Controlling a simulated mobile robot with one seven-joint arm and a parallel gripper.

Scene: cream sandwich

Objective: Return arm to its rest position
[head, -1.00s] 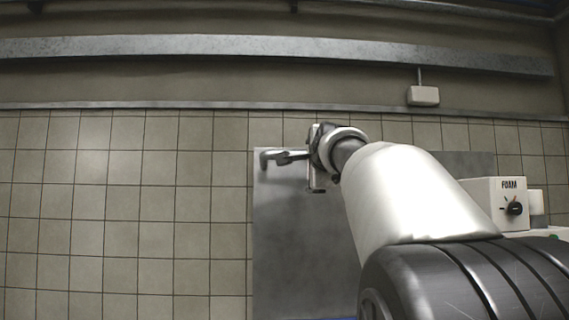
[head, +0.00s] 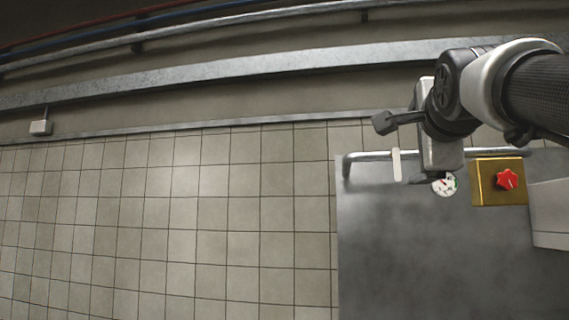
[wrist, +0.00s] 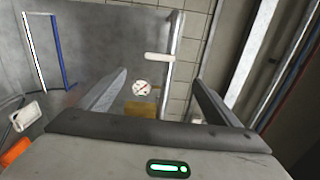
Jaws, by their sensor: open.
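My gripper (head: 386,122) is at the upper right of the head view, in front of the tiled wall and the top of a grey metal panel (head: 420,255). A dark finger points left, and the rest of the jaws is hard to make out there. In the wrist view, the two fingers of my gripper (wrist: 160,77) stand wide apart with nothing held between them. My arm (head: 535,90) comes in from the right edge.
A metal rail (head: 375,155) runs along the panel's top, with a white bar (head: 397,166) by it. A round gauge (head: 444,186) and a yellow box (head: 484,182) with a red knob (head: 507,180) lie below and right of my gripper. Tiled wall (head: 170,230) fills the left.

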